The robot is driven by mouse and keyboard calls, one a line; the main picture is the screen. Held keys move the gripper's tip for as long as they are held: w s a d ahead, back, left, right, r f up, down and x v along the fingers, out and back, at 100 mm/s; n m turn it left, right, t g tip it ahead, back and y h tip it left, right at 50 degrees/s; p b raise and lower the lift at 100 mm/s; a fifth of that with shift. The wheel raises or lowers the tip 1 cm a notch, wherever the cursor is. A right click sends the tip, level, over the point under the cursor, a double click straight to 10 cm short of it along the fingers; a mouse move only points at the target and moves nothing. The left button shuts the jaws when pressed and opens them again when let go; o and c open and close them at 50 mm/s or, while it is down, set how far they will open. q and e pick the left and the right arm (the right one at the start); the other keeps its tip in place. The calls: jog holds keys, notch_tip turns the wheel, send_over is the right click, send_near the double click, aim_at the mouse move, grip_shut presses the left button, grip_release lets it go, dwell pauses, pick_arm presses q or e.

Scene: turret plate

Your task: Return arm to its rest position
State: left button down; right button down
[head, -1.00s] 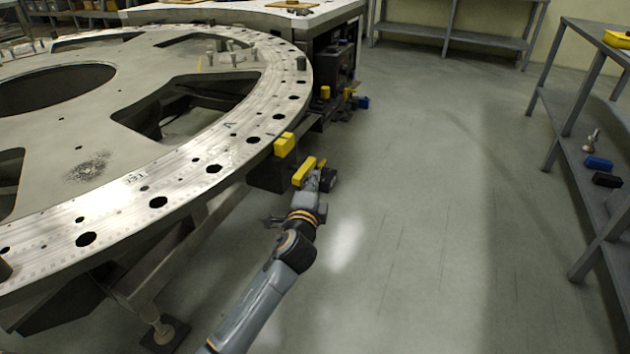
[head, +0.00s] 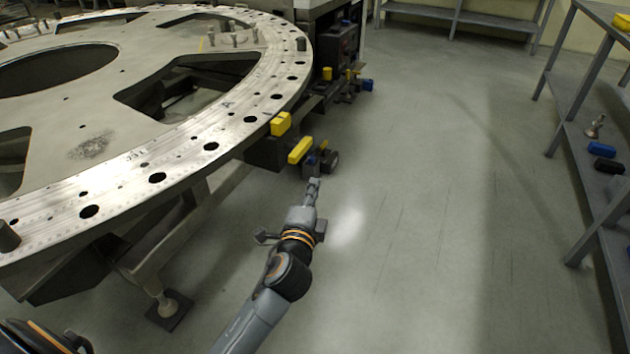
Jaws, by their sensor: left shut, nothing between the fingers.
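My right gripper does not show.
The large metal plate with holes fills the left. Yellow blocks (head: 281,124) and (head: 300,150) sit at its right edge. A grey shelf (head: 587,185) with a blue item (head: 601,150) stands right. The floor (head: 430,230) between is clear.

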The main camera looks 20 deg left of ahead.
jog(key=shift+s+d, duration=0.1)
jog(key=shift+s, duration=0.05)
